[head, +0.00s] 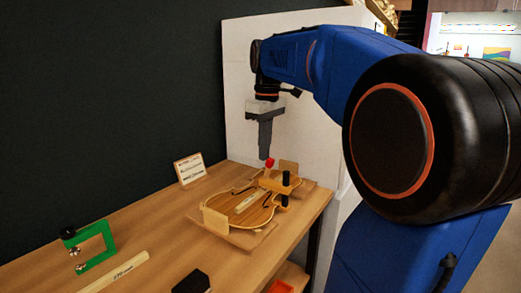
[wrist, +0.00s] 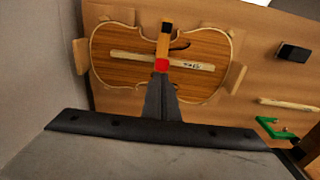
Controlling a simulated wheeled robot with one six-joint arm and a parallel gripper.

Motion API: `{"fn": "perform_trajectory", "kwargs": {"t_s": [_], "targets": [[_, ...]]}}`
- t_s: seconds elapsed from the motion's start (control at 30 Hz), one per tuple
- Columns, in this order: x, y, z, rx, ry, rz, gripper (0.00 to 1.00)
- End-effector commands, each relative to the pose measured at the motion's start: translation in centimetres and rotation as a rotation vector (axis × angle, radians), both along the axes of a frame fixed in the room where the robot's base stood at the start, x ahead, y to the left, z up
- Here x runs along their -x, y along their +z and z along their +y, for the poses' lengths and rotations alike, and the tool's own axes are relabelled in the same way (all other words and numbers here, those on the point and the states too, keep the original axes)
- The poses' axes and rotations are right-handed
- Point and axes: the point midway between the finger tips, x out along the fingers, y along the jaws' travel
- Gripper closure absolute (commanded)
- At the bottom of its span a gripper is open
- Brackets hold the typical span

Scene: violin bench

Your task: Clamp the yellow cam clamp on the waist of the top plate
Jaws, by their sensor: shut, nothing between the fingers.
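The violin top plate (head: 240,207) lies flat on the bench, and it also shows in the wrist view (wrist: 115,70). The yellow cam clamp (head: 272,184) is at the plate's waist, its yellow arm reaching over the edge in the wrist view (wrist: 165,44). It has black parts and a red tip (wrist: 161,65). My gripper (head: 264,156) is shut and empty, pointing down just above the red tip. In the wrist view its fingers (wrist: 161,82) overlap the red tip's edge; I cannot tell whether they touch. The clamp's lower jaw is hidden in the wrist view.
A wooden bar (wrist: 185,62) with writing lies along the plate. Wooden blocks (head: 215,220) stand around the plate's edge. A green clamp (head: 92,247), a labelled stick (head: 118,272) and a black block (head: 192,282) are nearer on the bench. A small card (head: 189,168) stands at the back.

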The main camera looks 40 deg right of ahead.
Motion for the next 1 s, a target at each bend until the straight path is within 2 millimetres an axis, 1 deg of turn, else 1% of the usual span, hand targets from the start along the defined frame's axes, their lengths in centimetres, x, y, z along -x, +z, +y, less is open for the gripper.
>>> {"fn": "perform_trajectory", "kwargs": {"t_s": [0.03, 0.1, 0.6, 1.0], "targets": [[0.6, 0.1, -0.2, -0.011, -0.005, -0.036, 1.00], [1.0, 0.0, -0.4, -0.030, -0.006, -0.084, 1.00], [3.5, -0.5, -1.3, -0.134, -0.005, -0.374, 1.00], [4.3, -0.9, -1.6, -0.134, 0.000, -0.372, 1.00]]}}
